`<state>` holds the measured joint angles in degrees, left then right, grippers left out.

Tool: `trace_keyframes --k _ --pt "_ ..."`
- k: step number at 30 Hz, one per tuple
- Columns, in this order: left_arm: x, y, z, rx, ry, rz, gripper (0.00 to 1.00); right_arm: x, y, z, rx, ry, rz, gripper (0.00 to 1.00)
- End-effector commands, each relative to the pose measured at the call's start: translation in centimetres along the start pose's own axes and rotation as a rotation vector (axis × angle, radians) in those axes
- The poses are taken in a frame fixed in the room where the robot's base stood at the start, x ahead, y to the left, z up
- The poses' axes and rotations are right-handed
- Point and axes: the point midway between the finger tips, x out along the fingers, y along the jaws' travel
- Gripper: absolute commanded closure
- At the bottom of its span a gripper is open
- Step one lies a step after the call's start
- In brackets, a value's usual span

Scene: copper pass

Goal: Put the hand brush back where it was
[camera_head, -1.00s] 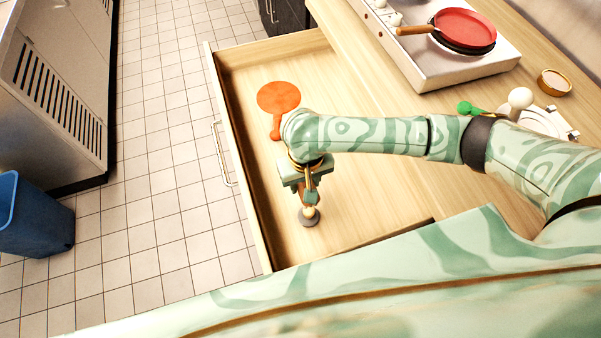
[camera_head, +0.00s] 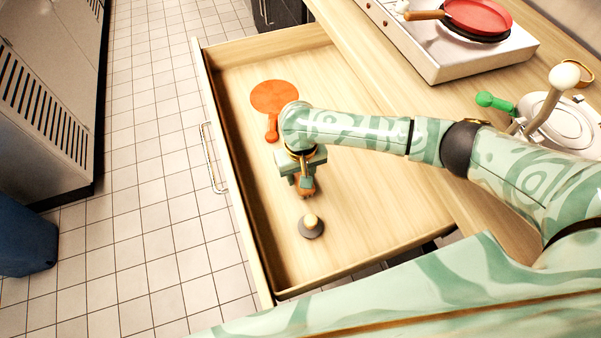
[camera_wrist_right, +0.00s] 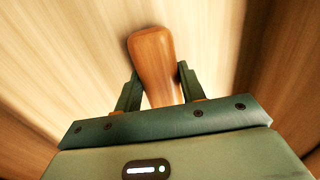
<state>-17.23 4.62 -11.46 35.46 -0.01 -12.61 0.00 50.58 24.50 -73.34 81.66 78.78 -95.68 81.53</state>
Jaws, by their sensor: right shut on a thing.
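My right gripper (camera_head: 306,192) is over the open drawer (camera_head: 375,195), pointing down. In the right wrist view the gripper (camera_wrist_right: 155,92) is shut on a rounded brown wooden handle (camera_wrist_right: 154,58), which I take for the hand brush's. Only the handle's end shows between the jaws; the brush's head is hidden. Wood-coloured surfaces behind it are blurred. In the head view the gripper is just above, in the picture, a small grey round thing with a pale knob (camera_head: 311,225); a gap shows between them. My left gripper is not in view.
An orange round paddle (camera_head: 274,97) lies at the drawer's far left, close to my right wrist. Bare drawer floor lies right of the gripper. On the counter stand a stove (camera_head: 440,55) with a red pan (camera_head: 478,18) and a white device (camera_head: 550,112).

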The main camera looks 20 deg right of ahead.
Motion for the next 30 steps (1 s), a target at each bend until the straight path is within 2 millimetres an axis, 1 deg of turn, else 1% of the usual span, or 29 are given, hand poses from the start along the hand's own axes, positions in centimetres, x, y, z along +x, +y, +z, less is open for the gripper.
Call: trace_keyframes --k 4,5,6,7,17,20,27,30 --pt "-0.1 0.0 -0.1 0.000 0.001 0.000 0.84 0.2 0.0 0.0 0.001 -0.001 -0.001 0.82" --pt "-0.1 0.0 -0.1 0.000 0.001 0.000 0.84 0.2 0.0 0.0 0.001 -0.001 -0.001 0.58" --pt "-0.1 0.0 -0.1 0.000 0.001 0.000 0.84 0.2 0.0 0.0 0.000 -0.001 -0.001 0.46" --pt "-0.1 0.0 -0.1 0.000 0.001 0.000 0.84 0.2 0.0 0.0 0.000 -0.001 -0.001 0.39" --pt "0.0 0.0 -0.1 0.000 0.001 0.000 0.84 0.0 0.0 0.0 0.000 0.001 0.000 0.39" --pt "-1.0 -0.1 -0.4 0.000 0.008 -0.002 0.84 -1.6 0.0 -0.1 0.000 0.004 0.000 0.39" --pt "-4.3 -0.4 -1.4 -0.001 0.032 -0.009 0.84 -7.6 0.0 -0.1 -0.001 0.006 -0.001 0.39" --pt "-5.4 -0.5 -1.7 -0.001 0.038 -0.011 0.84 -9.7 0.0 -0.1 0.000 0.005 0.000 0.39"
